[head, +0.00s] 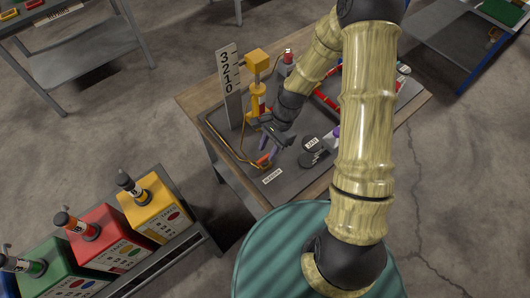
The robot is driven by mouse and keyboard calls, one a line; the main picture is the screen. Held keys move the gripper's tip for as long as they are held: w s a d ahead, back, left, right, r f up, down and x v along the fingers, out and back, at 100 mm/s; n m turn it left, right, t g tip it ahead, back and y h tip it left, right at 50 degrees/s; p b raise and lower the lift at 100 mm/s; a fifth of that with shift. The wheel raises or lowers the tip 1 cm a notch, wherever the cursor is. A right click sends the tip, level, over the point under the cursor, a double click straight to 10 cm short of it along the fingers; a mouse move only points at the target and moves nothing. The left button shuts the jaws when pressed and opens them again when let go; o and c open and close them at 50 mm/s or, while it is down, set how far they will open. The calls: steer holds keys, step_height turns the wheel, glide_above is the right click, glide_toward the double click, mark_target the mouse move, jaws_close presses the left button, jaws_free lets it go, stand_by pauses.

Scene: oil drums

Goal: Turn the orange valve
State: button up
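The orange valve (264,161) is small and sits at the end of a thin yellow pipe, near the front left of the grey tray on the wooden table. My gripper (268,149) reaches down from the upper right, with its fingertips right at the valve and partly covering it. I cannot tell whether the fingers touch the valve or close around it. The gap between the fingers is too small to make out.
A yellow pump (257,90) and an upright number scale (230,82) stand behind my gripper. A small label (272,177) lies in front of the valve. Dark round pieces (310,158) lie to the right.

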mark_target(264, 157)
steer(key=shift+x, duration=1.6)
jaws_close()
